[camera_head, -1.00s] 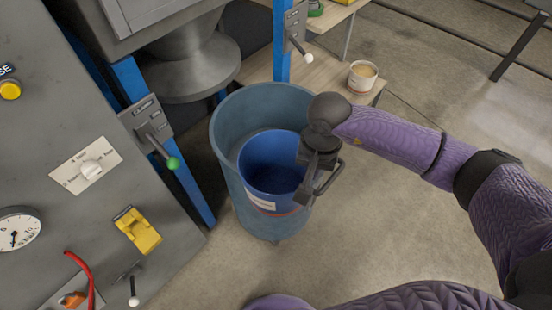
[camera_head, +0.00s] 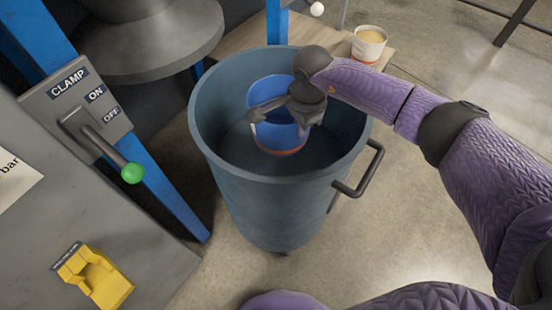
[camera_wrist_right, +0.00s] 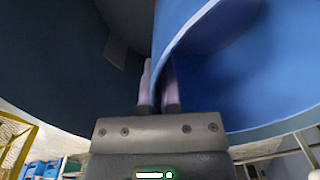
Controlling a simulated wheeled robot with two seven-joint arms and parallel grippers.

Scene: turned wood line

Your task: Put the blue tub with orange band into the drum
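The blue tub with orange band (camera_head: 273,89) is inside the mouth of the large grey-blue drum (camera_head: 255,185), towards its back wall. Its orange band shows low on the tub. I cannot tell whether the tub touches the drum's bottom. My right gripper (camera_head: 287,107) reaches in over the drum's right rim and is at the tub's near right side. In the right wrist view the two fingers (camera_wrist_right: 159,88) stand close on either side of the blue tub's wall (camera_wrist_right: 215,80), gripping it. My left gripper is not in view.
A grey machine panel with a green-knobbed clamp lever (camera_head: 132,172) and a yellow switch (camera_head: 95,277) stands at left. A white pail (camera_head: 369,44) stands on a low wooden board behind right. The drum has a handle (camera_head: 362,172) on its right. Floor at right is clear.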

